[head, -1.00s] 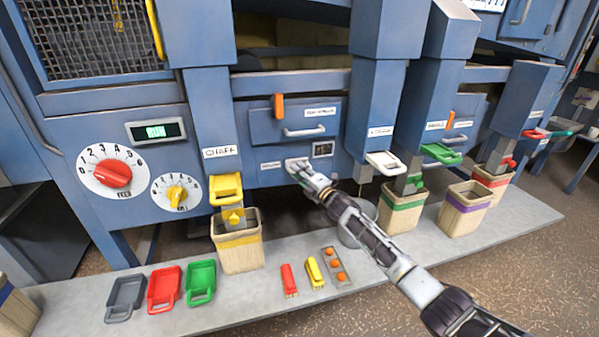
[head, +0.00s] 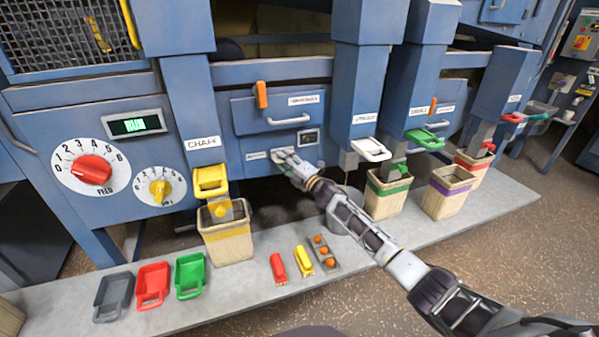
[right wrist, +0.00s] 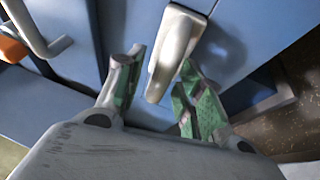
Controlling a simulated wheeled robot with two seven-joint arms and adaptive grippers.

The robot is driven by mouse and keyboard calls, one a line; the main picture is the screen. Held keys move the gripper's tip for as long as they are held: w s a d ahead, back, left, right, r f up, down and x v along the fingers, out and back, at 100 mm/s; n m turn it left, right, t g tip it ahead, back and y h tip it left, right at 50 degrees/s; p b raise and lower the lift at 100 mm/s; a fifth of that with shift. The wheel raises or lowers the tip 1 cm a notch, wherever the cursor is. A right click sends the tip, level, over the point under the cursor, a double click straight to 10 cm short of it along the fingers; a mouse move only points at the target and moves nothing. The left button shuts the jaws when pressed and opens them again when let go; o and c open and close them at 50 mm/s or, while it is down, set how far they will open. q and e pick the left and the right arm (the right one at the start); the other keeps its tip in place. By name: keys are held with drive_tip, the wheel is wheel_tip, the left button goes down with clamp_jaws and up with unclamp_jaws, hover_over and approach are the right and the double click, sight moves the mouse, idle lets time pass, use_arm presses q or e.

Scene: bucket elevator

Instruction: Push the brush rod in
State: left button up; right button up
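The brush rod's pale metal handle (head: 279,154) sticks out of the blue machine front, below the drawer and beside a small white label. In the right wrist view the handle (right wrist: 174,50) stands between my right gripper's fingers. My right gripper (head: 287,158) is at the handle, and its arm comes in from the lower right. In the right wrist view the gripper (right wrist: 160,82) is open, with green-padded fingers on either side of the handle. A small gap shows on the left; contact on the right cannot be told. The rod behind the handle is hidden. My left gripper is not in view.
A blue drawer (head: 280,112) with a bar handle and orange lever (head: 262,95) is just above. The yellow-banded bin (head: 226,240) stands left, and the green-banded bin (head: 388,192) right. Loose trays and brushes lie on the grey ledge (head: 345,263).

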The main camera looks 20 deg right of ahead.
drive_tip(key=v, duration=1.1)
drive_tip(key=shift+s, duration=0.2)
idle(0.6)
